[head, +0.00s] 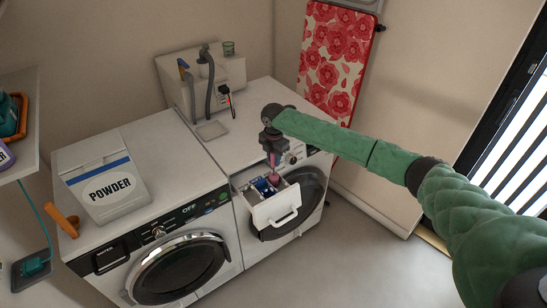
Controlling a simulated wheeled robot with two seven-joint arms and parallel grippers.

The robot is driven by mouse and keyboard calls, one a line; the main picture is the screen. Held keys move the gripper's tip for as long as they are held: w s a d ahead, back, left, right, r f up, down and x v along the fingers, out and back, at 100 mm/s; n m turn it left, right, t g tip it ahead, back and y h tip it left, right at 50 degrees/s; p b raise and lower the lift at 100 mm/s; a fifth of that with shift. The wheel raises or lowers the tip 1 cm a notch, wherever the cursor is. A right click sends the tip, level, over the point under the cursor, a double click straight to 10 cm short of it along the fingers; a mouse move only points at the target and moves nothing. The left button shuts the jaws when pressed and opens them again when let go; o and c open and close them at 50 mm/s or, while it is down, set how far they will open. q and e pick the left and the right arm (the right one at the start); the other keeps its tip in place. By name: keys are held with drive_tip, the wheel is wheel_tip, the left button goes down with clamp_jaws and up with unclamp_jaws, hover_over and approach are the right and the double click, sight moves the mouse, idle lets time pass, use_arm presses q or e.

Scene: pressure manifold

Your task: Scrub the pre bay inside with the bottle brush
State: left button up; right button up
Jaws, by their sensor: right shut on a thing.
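The detergent drawer (262,217) of the right-hand washing machine is pulled open. Inside it are white walls and blue parts. I cannot make out which compartment is the pre bay. My right gripper (270,152) points down above the drawer and is shut on the bottle brush (273,176), a thin pinkish-purple tool. The brush hangs roughly upright, with its lower end in or just over the right part of the drawer. The gripper hides its upper end, and I cannot tell whether it touches the bay walls. My left gripper is not in view.
A powder box (106,188) stands on the left machine (165,150). Grey hoses (207,85) and a small tray (211,129) are at the back. An ironing board (335,60) leans on the wall. A shelf (20,120) juts in at left. The floor (350,255) in front is clear.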

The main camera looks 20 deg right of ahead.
drive_tip(key=s+d+p, duration=0.2)
drive_tip(key=s+p, duration=0.2)
drive_tip(key=s, duration=0.3)
drive_tip(key=shift+s+d+p, duration=0.25)
drive_tip(key=shift+d+p, duration=0.1)
drive_tip(key=shift+p, duration=0.05)
idle(0.6)
drive_tip(key=shift+w, duration=0.1)
